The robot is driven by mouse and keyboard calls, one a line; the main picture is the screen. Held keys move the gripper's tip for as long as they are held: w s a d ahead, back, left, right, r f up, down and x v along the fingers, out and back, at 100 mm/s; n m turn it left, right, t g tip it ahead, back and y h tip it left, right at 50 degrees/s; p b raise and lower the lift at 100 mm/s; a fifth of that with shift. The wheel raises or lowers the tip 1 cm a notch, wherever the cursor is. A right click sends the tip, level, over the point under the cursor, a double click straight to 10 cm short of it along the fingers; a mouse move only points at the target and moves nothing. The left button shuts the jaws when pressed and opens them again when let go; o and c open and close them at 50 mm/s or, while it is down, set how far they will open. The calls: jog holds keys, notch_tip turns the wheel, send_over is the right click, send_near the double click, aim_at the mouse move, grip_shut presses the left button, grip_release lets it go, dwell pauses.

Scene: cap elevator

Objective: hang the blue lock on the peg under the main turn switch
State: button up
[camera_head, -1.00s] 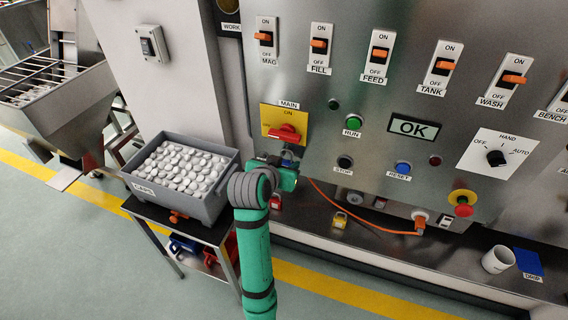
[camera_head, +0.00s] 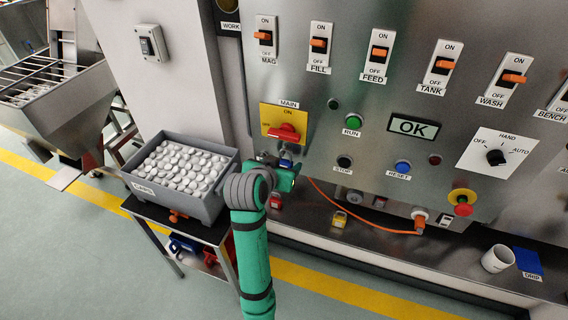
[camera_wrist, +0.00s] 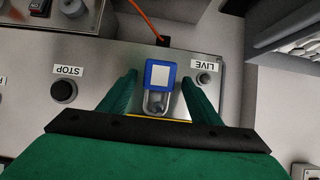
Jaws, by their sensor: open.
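The blue lock (camera_wrist: 160,76) is in the middle of the wrist view, against the steel panel, with its grey shackle toward the main switch plate. That view is upside down, so the body hangs below the shackle. The shackle appears to be around a small round peg end (camera_wrist: 156,107), though its depth is hard to judge. In the head view a bit of the blue lock (camera_head: 286,163) shows under the red main turn switch (camera_head: 285,132). My gripper (camera_wrist: 160,80) is open, with one finger on each side of the lock and visible gaps to it.
The STOP button (camera_wrist: 64,91) and the LIVE light (camera_wrist: 203,78) flank the lock on the panel. An orange cable (camera_head: 345,208) runs below. A yellow padlock (camera_head: 339,219) and a white cup (camera_head: 497,259) are on the ledge. A grey caps bin (camera_head: 205,208) stands at left.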

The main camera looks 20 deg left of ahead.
jog(key=f+v, duration=0.1)
jog(key=v, duration=0.5)
jog(key=shift+s, duration=0.65)
dwell(0.4)
jog(key=shift+r, duration=0.1)
dwell(0.4)
jog(key=s+d+f+n, duration=0.1)
jog(key=s+d+f, duration=0.3)
jog(key=f, duration=0.3)
jog(key=s+d+f+n+t+y, duration=0.1)
jog(key=s+d+f, duration=0.3)
jog(key=f, duration=0.2)
jog(key=s+d+f+n, duration=0.1)
jog(key=s+d+f, duration=0.3)
jog(key=f, duration=0.3)
jog(key=s+d+r+m+t, duration=0.1)
jog(key=s+d, duration=0.2)
jog(key=s, duration=1)
jog(key=s+d+r+m+t, duration=0.1)
jog(key=s+d, duration=0.3)
jog(key=s, duration=0.9)
jog(key=shift+s+d+r+m+t+h, duration=0.2)
jog(key=shift+s+r+m+t+h, duration=0.1)
jog(key=shift+r, duration=0.25)
jog(key=shift+w, duration=0.1)
jog(key=shift+d, duration=0.1)
